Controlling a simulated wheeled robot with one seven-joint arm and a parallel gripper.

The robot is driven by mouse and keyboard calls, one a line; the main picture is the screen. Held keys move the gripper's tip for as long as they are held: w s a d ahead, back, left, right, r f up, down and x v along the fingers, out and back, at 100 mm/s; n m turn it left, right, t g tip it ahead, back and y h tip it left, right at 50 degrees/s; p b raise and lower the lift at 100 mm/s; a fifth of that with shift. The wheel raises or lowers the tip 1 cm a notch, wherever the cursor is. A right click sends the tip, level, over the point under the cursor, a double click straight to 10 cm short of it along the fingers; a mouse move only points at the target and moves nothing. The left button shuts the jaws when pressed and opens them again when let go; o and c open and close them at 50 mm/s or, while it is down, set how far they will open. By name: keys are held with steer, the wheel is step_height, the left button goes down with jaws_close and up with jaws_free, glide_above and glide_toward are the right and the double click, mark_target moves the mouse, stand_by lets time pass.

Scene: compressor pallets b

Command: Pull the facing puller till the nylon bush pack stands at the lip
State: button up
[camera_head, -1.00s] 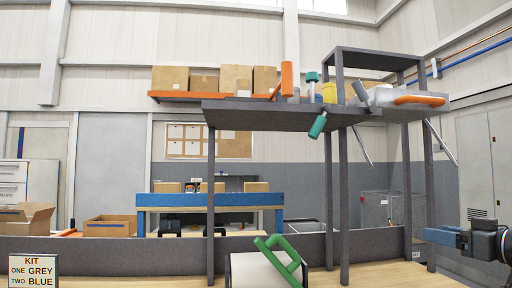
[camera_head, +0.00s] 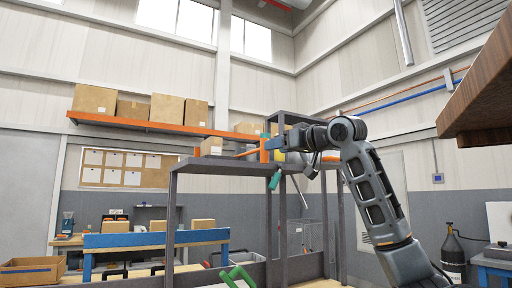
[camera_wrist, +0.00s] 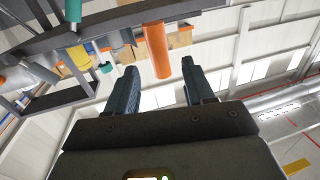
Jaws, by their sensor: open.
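My gripper (camera_wrist: 159,66) is open in the wrist view, its two dark fingers apart and empty. An upright orange handle (camera_wrist: 155,48) appears beyond and between the fingertips; I cannot tell its distance. In the head view my gripper (camera_head: 274,144) is at the raised grey shelf, beside the orange handle (camera_head: 264,150). This handle may be the puller, but its working end cannot be made out. A small labelled cardboard box (camera_head: 211,146) sits on the shelf to the left; I cannot tell whether it is the nylon bush pack.
A teal-handled tool (camera_head: 275,179) hangs below the shelf edge (camera_head: 215,169). A yellow cylinder (camera_wrist: 79,57) is left of the orange handle in the wrist view. Grey posts hold the shelf. A brown slab (camera_head: 490,85) juts in at upper right. A green handle (camera_head: 238,277) stands low in front.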

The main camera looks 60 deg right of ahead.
steer(key=p+x, duration=0.1)
steer(key=x, duration=0.5)
steer(key=shift+w+d, duration=0.15)
steer(key=shift+w, duration=0.15)
steer(key=shift+c, duration=0.3)
steer(key=shift+f, duration=0.1)
jaws_close()
